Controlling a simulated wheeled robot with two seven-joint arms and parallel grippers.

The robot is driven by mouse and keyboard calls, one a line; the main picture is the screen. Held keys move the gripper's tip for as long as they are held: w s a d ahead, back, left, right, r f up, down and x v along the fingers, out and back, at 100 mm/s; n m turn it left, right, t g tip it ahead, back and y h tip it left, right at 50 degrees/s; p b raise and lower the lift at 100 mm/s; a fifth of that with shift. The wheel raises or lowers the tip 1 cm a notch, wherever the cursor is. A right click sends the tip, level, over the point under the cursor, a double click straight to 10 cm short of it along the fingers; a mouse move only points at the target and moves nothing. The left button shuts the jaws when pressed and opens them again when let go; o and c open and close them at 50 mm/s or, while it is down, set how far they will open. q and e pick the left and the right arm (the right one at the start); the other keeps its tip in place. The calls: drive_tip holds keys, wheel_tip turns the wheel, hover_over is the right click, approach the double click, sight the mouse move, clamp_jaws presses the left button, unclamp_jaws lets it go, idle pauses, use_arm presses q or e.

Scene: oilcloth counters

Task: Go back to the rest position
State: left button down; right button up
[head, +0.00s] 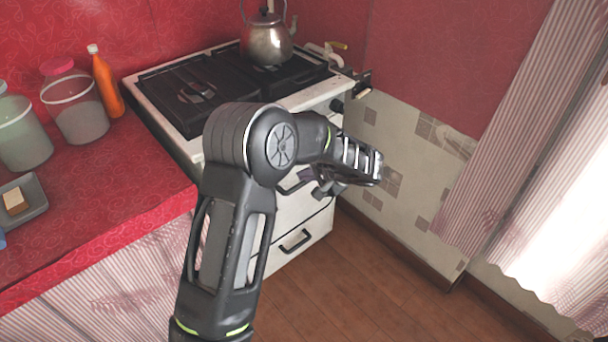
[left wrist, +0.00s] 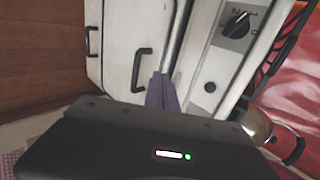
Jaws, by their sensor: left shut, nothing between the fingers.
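My left arm reaches across the middle of the head view, bent at the elbow. Its gripper (head: 322,186) is in front of the white stove, partly hidden behind my wrist. In the left wrist view its purple fingers (left wrist: 161,94) are together and empty, seen against the stove front. I cannot tell how far they are from the stove's handle bar. My right gripper is in neither view.
The stove (head: 293,217) has dark grates and a metal kettle (head: 266,43) on top. The red counter (head: 110,205) at left holds jars, an orange bottle (head: 107,82) and a grey tray (head: 33,186). Wooden floor (head: 370,290) lies clear at lower right, beside a tiled wall and curtain.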

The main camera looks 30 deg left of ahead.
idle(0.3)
use_arm(q)
drive_tip(key=s+d+f+m+h+p, duration=0.1)
drive_tip(key=s+d+f+h, duration=0.35)
drive_tip(key=d, duration=0.35)
drive_tip(key=s+d+f+g+h, duration=0.1)
drive_tip(key=s+d+f+h, duration=0.2)
drive_tip(key=d+f, duration=0.45)
drive_tip(key=s+d+f+m+h+p, duration=0.1)
drive_tip(key=s+d+f+h, duration=0.25)
drive_tip(key=d, duration=0.65)
drive_tip(key=s+d+f+n+h+p, duration=0.1)
drive_tip(key=s+d+n+p, duration=0.1)
drive_tip(key=s, duration=0.7)
drive_tip(key=s+d+f+n+g+h+p, duration=0.1)
drive_tip(key=s+d+n+p, duration=0.2)
drive_tip(key=s, duration=0.7)
drive_tip(key=shift+s+d+f+n+h, duration=0.15)
drive_tip(key=shift+d+f+n+h, duration=0.2)
drive_tip(key=shift+n, duration=0.75)
drive_tip(key=shift+a, duration=0.1)
